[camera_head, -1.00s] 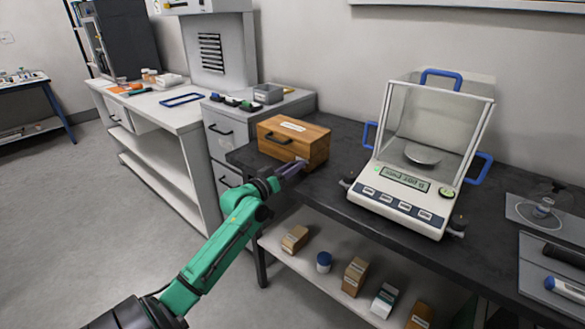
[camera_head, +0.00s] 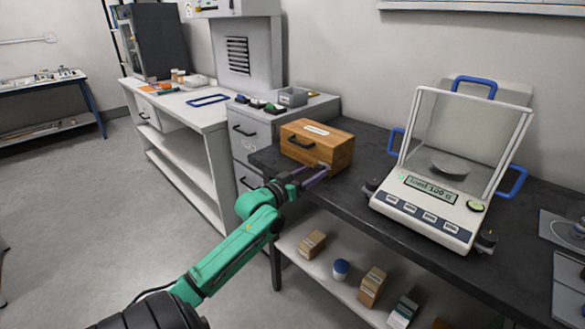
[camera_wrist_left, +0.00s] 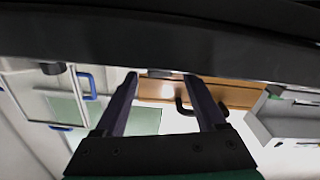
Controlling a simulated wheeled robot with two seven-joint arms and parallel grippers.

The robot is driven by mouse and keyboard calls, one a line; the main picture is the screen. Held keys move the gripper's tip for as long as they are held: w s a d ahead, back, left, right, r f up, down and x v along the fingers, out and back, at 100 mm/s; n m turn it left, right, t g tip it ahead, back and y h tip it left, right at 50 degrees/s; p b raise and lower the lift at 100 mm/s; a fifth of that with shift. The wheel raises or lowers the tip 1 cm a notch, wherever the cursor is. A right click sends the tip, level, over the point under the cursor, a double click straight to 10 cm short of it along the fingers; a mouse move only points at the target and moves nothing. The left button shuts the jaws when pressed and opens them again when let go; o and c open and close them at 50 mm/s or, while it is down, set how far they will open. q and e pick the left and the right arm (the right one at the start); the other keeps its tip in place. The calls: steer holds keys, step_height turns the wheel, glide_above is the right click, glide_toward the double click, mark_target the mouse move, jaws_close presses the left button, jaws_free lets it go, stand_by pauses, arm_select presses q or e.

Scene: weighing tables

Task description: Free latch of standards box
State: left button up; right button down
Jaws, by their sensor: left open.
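The standards box is a wooden box (camera_head: 330,151) with a white label on its lid, standing closed near the left end of the dark table. A black handle (camera_head: 300,143) is on its front. My left gripper (camera_head: 318,174) is open in front of the box's front face, near its right corner. In the left wrist view the open fingers (camera_wrist_left: 160,78) point at the wooden front (camera_wrist_left: 238,94), with the black handle (camera_wrist_left: 186,106) beside one finger. A small grey piece (camera_wrist_left: 158,73), perhaps the latch, shows between the fingertips. Contact cannot be told. My right gripper is not in view.
A balance with a glass shield and blue handles (camera_head: 455,165) stands right of the box on the dark table (camera_head: 375,150). A grey drawer cabinet (camera_head: 250,135) is to the left. Several small boxes and a blue-lidded jar (camera_head: 341,268) sit on the lower shelf.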

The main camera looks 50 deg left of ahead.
arm_select(q)
steer(key=s, duration=1.2)
steer(key=shift+s+d, duration=0.15)
steer(key=shift+s, duration=0.25)
